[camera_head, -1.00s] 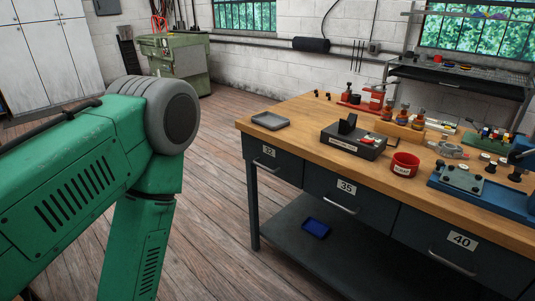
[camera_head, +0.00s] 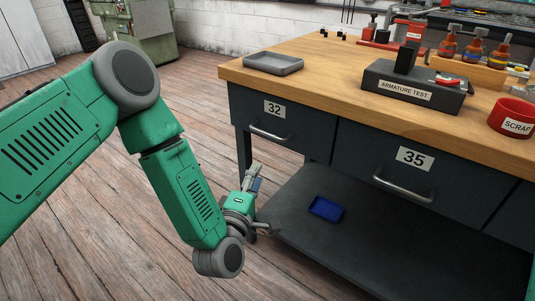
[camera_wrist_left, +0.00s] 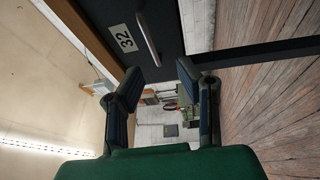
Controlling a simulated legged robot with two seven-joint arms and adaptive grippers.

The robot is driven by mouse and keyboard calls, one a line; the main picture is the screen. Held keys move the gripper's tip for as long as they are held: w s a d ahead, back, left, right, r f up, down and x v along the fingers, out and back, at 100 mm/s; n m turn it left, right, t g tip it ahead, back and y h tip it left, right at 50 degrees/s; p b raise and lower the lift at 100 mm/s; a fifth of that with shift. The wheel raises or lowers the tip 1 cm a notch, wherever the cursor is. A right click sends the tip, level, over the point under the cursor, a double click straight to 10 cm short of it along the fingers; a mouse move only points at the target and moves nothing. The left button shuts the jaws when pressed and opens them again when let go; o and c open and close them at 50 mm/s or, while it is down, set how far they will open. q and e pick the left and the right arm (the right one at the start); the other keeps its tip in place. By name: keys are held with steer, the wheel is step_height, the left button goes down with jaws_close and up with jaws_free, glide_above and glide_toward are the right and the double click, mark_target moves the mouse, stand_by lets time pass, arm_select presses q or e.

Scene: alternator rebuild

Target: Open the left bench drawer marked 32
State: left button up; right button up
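The drawer marked 32 (camera_head: 312,128) is dark grey and sits at the left end of the bench; its front looks flush, so it is shut. Its silver bar handle (camera_head: 268,134) is below the number label. My left gripper (camera_head: 264,202) is open and empty, below and in front of this drawer, apart from the handle. In the left wrist view the open fingers (camera_wrist_left: 168,72) point toward the bench, and the handle (camera_wrist_left: 148,38) and the 32 label (camera_wrist_left: 123,38) show beyond the fingertips. My right gripper is in neither view.
The drawer marked 35 (camera_head: 372,180) is to the right, shut. A lower shelf (camera_head: 375,240) holds a blue tray (camera_head: 327,208). On the wooden top (camera_head: 335,90) are a grey tray (camera_head: 273,63), an armature test box (camera_head: 415,88) and a red scrap cup (camera_head: 513,118). The floor at left is clear.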

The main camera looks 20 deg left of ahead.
mark_target(266, 134)
arm_select(q)
steer(key=shift+n+t+y, duration=0.5)
steer(key=shift+n, duration=0.4)
steer(key=w+r+b, duration=0.1)
steer(key=w, duration=0.3)
steer(key=w+a+r+b, duration=0.1)
steer(key=w, duration=0.4)
steer(key=w+a+r+b, duration=0.1)
steer(key=w, duration=0.4)
steer(key=shift+w+a+b, duration=0.1)
steer(key=shift+w+b, duration=0.05)
steer(key=shift+b, duration=0.25)
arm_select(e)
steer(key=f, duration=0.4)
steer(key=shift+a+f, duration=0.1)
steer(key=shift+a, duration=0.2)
arm_select(q)
jaws_close()
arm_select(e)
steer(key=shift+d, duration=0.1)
